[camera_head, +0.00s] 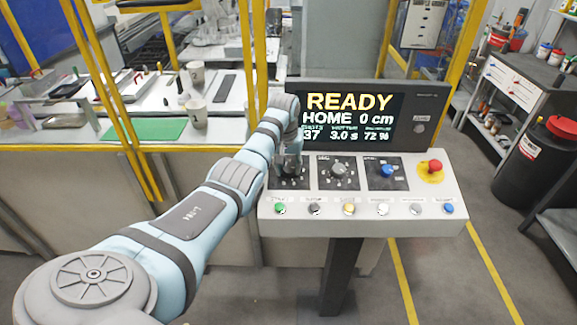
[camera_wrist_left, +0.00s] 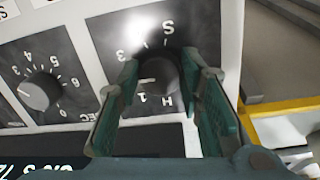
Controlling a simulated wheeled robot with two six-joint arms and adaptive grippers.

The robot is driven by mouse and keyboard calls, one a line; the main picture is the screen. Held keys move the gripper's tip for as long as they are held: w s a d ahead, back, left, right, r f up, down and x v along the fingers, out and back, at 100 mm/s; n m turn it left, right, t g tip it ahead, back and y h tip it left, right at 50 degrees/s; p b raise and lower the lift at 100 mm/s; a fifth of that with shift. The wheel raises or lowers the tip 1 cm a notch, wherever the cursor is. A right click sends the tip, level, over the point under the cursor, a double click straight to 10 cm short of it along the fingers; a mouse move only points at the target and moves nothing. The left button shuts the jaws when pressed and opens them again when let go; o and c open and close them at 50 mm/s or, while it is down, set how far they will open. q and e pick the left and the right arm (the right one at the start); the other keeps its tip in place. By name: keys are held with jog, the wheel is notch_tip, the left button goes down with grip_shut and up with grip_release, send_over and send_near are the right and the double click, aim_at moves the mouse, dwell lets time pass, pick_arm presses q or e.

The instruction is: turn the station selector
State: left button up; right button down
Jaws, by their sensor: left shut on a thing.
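The station selector is a dark round knob (camera_wrist_left: 160,72) on a black plate marked with H, 1, 3 and S in the left wrist view. A short pale mark shows beside it near the 1. My left gripper (camera_wrist_left: 167,78) has its green-padded fingers on both sides of the knob and is shut on it. In the head view the selector plate (camera_head: 292,182) is the leftmost of three on the console, and my left gripper (camera_head: 290,164) covers most of its knob. My right gripper is in neither view.
A second knob (camera_head: 339,170), a blue knob (camera_head: 387,171) and a red mushroom button (camera_head: 435,166) sit to the right. Several small buttons line the console's front (camera_head: 362,224). The screen (camera_head: 350,117) reads READY, HOME 0 cm. Yellow posts (camera_head: 130,125) stand at left.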

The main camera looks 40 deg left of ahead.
pick_arm(q)
jog(key=m, duration=0.7)
jog(key=shift+s+f+g, duration=0.1)
jog(key=shift+f+g, duration=0.05)
jog(key=shift+g, duration=0.15)
jog(key=m, duration=0.6)
jog(key=shift+m+y, duration=0.3)
jog(key=shift+m, duration=0.1)
jog(key=o, duration=1.2)
jog(key=shift+w+a, duration=0.1)
jog(key=shift+w, duration=0.1)
jog(key=shift+c, duration=0.2)
